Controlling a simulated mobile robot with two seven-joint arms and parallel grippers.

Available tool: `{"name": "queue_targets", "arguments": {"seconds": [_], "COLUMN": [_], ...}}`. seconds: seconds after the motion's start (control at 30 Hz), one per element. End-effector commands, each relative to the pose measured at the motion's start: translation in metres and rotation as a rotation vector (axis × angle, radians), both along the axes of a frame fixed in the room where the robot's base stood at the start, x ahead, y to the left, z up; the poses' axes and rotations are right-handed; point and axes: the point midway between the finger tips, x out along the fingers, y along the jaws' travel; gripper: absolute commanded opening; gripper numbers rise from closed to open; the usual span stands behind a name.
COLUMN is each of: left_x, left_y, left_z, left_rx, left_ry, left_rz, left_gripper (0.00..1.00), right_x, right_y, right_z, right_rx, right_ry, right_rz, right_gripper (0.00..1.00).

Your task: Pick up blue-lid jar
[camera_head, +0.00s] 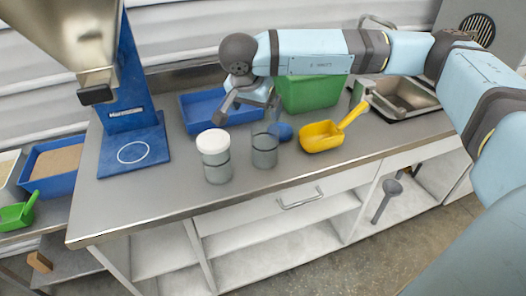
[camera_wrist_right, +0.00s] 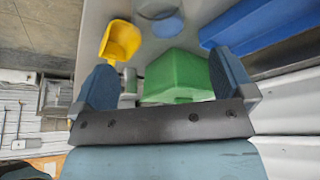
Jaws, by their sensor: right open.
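A clear grey jar (camera_head: 264,154) stands upright and appears open on the steel counter. A round blue lid (camera_head: 282,131) lies on the counter just behind and right of it. In the wrist view the jar (camera_wrist_right: 156,7) is at the top edge, with the blue lid (camera_wrist_right: 168,28) below it. A second jar with a white lid (camera_head: 214,142) stands to its left. My right gripper (camera_head: 247,108) is open and empty, behind and above the jars; its spread fingers also show in the wrist view (camera_wrist_right: 163,66). My left gripper is out of view.
A yellow scoop (camera_head: 320,137) lies right of the jar, with a green bin (camera_head: 312,95) behind. A blue tray (camera_head: 196,124) sits behind the jars. The hopper's blue stand (camera_head: 133,150) is at left, a sink (camera_head: 408,94) at right. The front counter strip is clear.

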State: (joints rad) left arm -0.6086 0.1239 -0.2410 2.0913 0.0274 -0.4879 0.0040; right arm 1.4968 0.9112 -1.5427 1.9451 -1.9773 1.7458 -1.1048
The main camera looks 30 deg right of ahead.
Motion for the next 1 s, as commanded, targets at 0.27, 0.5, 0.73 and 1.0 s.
{"name": "queue_targets", "arguments": {"seconds": [0.27, 0.5, 0.73, 1.0], "left_x": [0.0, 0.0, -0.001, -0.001], "left_y": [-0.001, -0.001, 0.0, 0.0], "left_z": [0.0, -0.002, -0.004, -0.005], "left_rx": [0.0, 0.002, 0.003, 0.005], "left_ry": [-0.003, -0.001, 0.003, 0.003], "left_rz": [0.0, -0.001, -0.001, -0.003], "left_gripper": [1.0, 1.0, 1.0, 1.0], "right_x": [0.01, 0.013, 0.014, 0.018], "right_y": [-0.017, -0.023, -0.031, -0.036], "right_z": [-0.051, -0.069, -0.101, -0.117], "right_rx": [0.002, 0.004, 0.003, 0.005], "right_ry": [0.004, 0.003, 0.004, 0.002], "right_rz": [-0.001, 0.0, -0.001, 0.0], "right_gripper": [1.0, 1.0, 1.0, 1.0]}}
